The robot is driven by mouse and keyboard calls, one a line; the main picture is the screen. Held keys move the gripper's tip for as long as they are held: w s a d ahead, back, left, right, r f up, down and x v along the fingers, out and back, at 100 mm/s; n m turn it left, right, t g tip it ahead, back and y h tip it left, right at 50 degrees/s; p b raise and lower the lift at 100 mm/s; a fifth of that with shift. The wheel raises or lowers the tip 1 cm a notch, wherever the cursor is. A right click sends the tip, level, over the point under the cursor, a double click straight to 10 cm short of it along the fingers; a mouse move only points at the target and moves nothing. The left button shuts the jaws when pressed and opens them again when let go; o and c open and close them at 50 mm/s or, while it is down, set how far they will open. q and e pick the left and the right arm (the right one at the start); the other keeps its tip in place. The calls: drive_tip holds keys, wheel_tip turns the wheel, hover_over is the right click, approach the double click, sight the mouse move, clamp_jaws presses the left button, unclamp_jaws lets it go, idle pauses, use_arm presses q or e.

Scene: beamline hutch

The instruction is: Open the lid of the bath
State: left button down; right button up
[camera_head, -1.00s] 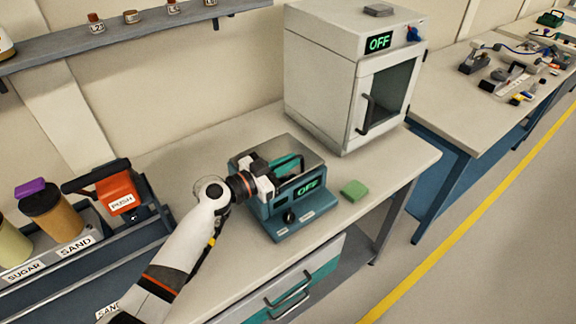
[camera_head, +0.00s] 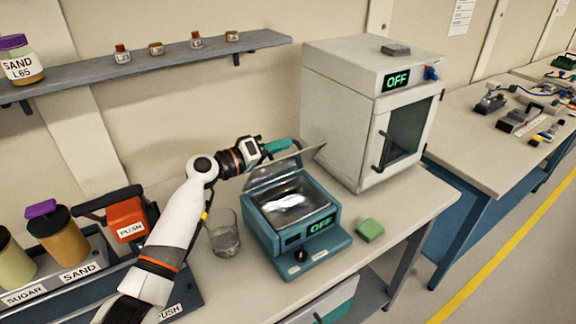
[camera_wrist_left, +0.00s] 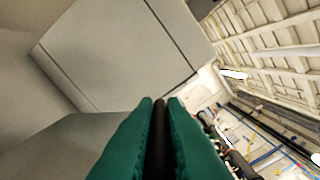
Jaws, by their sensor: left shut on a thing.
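The bath (camera_head: 292,222) is a teal box on the bench, with an OFF display and a dark knob on its front. Its grey lid (camera_head: 311,155) is raised and tilted up at the back edge. The shiny open basin shows below it. My left gripper (camera_head: 284,145) is at the upper part of the lid and shut on its handle, which is mostly hidden by the fingers. In the left wrist view, the teal fingers (camera_wrist_left: 160,110) close around a dark bar. My right gripper is not in view.
A glass beaker (camera_head: 223,238) stands left of the bath, close under my left arm. A green block (camera_head: 370,230) lies to its right. A white oven (camera_head: 345,125) stands behind right. A shelf (camera_head: 160,62) with small jars runs along the wall.

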use_arm(q)
drive_tip(key=w+a+n+b, duration=0.4)
drive_tip(key=w+a+n, duration=0.1)
drive_tip(key=w+n, duration=0.2)
drive_tip(key=shift+w+a, duration=0.3)
drive_tip(key=shift+w, duration=0.05)
idle(0.4)
drive_tip(key=c, duration=1.5)
unclamp_jaws()
drive_tip(key=shift+s+r, duration=0.1)
